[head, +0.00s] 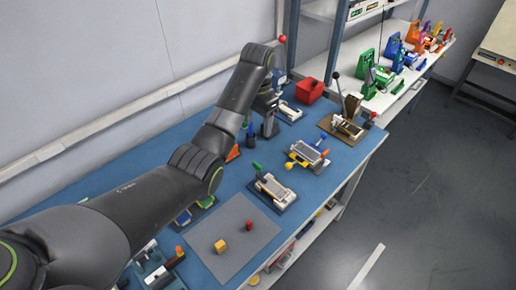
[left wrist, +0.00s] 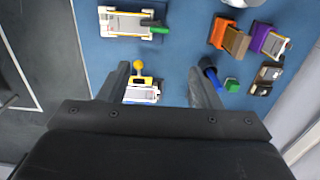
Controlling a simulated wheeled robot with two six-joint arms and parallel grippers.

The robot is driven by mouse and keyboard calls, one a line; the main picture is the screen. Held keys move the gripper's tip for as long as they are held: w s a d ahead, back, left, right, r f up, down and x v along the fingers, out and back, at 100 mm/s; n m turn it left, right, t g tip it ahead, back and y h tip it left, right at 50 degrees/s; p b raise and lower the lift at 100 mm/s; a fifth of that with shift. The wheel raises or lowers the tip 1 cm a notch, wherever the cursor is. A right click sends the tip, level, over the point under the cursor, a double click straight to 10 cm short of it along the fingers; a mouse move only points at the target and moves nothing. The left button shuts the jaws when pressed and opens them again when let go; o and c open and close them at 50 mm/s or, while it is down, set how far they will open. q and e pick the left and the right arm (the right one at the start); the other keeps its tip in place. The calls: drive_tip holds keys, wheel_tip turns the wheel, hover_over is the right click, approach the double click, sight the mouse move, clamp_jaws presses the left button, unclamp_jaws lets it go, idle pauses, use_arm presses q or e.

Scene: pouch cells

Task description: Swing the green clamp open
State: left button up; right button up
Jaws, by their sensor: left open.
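The green clamp (head: 257,167) shows as a green handle at the left end of a fixture (head: 273,190) holding a flat pale cell, on the blue bench. In the left wrist view the green clamp (left wrist: 154,27) is at the top, at the right end of its fixture, apart from my fingers. I cannot tell how far it is swung. My left gripper (left wrist: 160,70) is open and empty above the bench. In the head view my forearm partly hides it. A yellow-knobbed fixture (left wrist: 143,92) shows between and below the fingers. My right gripper is out of view.
A grey mat (head: 222,238) with a small yellow and a red block lies at the front. A red box (head: 309,90) and a brown press base (head: 344,129) are at the back. Blue bench is bare between fixtures.

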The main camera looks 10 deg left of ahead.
use_arm(q)
drive_tip(key=b, duration=0.1)
hover_over(257, 165)
wheel_tip(257, 165, down, 10)
drive_tip(key=shift+r, duration=0.1)
wheel_tip(257, 165, down, 7)
drive_tip(key=shift+f, duration=0.2)
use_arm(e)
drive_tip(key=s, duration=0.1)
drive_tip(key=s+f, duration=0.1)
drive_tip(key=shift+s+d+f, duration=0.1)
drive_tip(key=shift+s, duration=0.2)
use_arm(q)
drive_tip(key=c, duration=1)
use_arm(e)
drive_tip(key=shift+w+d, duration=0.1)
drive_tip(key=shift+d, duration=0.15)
